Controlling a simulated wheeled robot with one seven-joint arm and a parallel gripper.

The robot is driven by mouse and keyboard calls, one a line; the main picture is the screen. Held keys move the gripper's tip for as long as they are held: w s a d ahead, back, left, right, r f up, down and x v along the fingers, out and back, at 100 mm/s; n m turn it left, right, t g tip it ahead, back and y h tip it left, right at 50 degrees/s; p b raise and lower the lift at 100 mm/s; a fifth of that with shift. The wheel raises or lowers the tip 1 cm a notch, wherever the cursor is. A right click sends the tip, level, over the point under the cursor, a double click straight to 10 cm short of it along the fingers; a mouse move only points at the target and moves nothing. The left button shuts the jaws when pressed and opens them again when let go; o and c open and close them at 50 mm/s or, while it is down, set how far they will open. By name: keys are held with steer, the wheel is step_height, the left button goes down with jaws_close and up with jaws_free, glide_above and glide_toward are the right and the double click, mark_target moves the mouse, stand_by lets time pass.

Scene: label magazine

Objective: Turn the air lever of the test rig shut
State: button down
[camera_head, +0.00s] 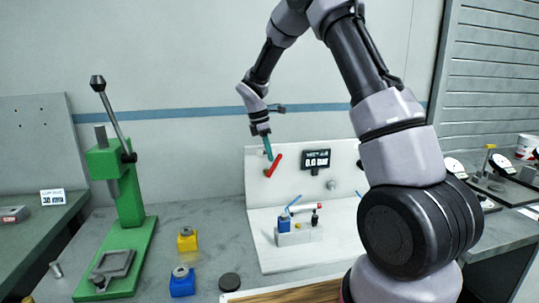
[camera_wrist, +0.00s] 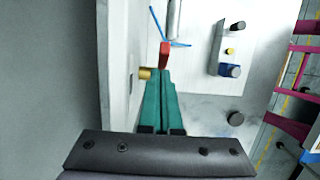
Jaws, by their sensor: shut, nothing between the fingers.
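The test rig (camera_head: 258,215) is a white base with an upright white back panel. Its red air lever (camera_head: 274,165) sits on the left part of the panel and slants up to the right. In the wrist view the red lever (camera_wrist: 164,54) shows just beyond the fingertips, near a brass fitting (camera_wrist: 146,73) on the panel. My gripper (camera_head: 269,158) has teal fingers pointing down, beside the lever's upper left. In the wrist view my gripper (camera_wrist: 161,75) has its fingers together, with nothing between them. I cannot tell whether they touch the lever; they partly hide its near end.
A green press (camera_head: 128,190) stands left. Yellow (camera_head: 187,241) and blue (camera_head: 182,284) blocks and a dark puck (camera_head: 230,282) lie on the bench.

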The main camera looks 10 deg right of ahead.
mark_target(280, 155)
steer(key=shift+d, duration=0.1)
steer(key=shift+d+y, duration=0.2)
steer(key=shift+y, duration=0.2)
steer(key=shift+d+y, duration=0.25)
steer(key=shift+y, duration=0.05)
steer(key=shift+d+f+y, duration=0.1)
steer(key=shift+d+y, duration=0.25)
steer(key=shift+y, duration=0.05)
steer(key=shift+d+f+y, duration=0.2)
steer(key=shift+d+y, duration=0.3)
steer(key=shift+y, duration=0.1)
steer(key=shift+d+f+y, duration=0.15)
steer(key=shift+d+y, duration=0.3)
steer(key=shift+y, duration=0.15)
steer(key=shift+d+f+y, duration=0.7)
steer(key=shift+y, duration=0.45)
steer(key=shift+d+f+y, duration=0.7)
steer(key=shift+y, duration=0.45)
steer(key=shift+a, duration=0.15)
